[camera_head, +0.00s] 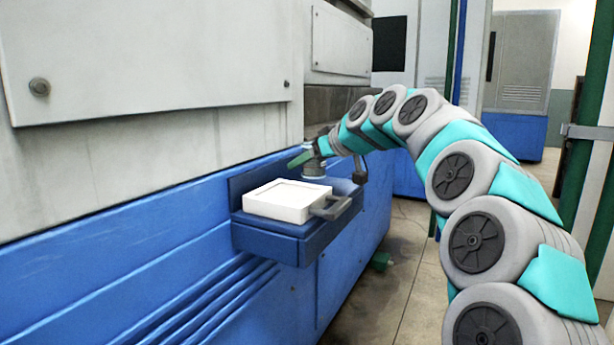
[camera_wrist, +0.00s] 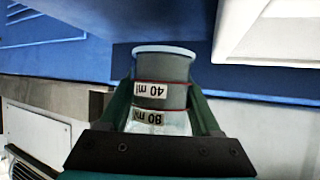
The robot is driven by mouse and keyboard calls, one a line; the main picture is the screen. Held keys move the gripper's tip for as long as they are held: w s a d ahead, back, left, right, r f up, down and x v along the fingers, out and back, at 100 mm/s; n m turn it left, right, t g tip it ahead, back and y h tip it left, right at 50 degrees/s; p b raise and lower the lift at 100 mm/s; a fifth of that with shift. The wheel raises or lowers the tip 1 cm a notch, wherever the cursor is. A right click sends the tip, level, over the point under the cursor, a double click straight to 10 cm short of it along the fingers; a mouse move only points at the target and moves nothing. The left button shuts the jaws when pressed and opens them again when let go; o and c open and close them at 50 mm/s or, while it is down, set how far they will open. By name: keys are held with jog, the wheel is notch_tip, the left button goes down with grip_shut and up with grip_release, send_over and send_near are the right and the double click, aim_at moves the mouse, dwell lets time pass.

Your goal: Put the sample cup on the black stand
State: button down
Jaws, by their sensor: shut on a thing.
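The sample cup (camera_wrist: 160,68) is a grey, see-through cup with a pale rim and white labels reading 40 ml and 80 ml, upside down in the wrist view. My gripper (camera_wrist: 162,100) is shut on it, with a green finger on each side. In the head view the cup (camera_head: 314,171) hangs in my gripper (camera_head: 308,156), over the back part of the blue shelf, just behind the white box. I cannot pick out the black stand for certain; a dark grey loop-shaped piece (camera_head: 333,208) sits at the shelf's right edge, beside the box.
The white box (camera_head: 290,202) takes up much of the blue shelf (camera_head: 267,240), which juts from the blue machine wall (camera_head: 130,240). The machine's grey upper panel (camera_head: 150,60) stands to the left. A small dark part (camera_head: 360,172) is right of the cup. Floor lies open beyond.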

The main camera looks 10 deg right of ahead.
aim_at(307, 175)
jog(key=shift+f, duration=1.65)
jog(key=shift+f+b, duration=0.15)
jog(key=shift+b, duration=0.15)
jog(key=shift+c, duration=1.8)
grip_release()
